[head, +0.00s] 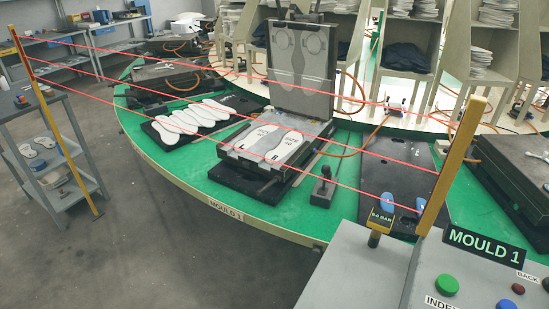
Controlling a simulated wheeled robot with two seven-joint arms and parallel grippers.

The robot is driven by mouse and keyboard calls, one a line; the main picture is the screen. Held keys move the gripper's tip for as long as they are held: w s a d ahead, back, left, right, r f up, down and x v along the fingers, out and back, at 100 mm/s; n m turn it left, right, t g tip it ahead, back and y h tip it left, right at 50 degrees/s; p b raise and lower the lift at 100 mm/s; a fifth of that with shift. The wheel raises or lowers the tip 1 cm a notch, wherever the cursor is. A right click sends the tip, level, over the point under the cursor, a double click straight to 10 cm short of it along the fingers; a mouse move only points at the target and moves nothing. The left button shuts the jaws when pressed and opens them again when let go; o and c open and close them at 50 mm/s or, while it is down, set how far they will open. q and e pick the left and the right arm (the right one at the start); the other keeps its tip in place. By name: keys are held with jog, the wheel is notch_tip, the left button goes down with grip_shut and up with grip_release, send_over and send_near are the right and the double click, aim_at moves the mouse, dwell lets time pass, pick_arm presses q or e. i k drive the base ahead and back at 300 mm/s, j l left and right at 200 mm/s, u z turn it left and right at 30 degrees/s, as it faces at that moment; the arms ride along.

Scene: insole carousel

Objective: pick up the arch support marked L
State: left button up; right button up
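Two blue pieces that look like the arch supports lie on a dark plate (376,178) at the right of the green carousel table. The left blue piece (387,201) is partly behind the 6.0 BAR gauge post. The right blue piece (420,205) is partly behind a yellow post. Any L or R marking on them is too small to read. The open mould (300,70) stands at the centre with its lid up. A pair of white insole shapes (262,143) marked L and R lies in its lower half. Neither of my grippers shows in the head view.
Red beams run between two yellow posts (455,160) across the table front. A joystick box (323,188) stands between mould and dark plate. White insoles (185,122) lie on a black mat at left. A MOULD 1 button panel (470,270) fills the lower right.

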aim_at(386, 206)
jog(key=k+l, duration=0.5)
jog(key=l, duration=0.9)
jog(key=i+l, duration=0.45)
jog(key=l, duration=0.25)
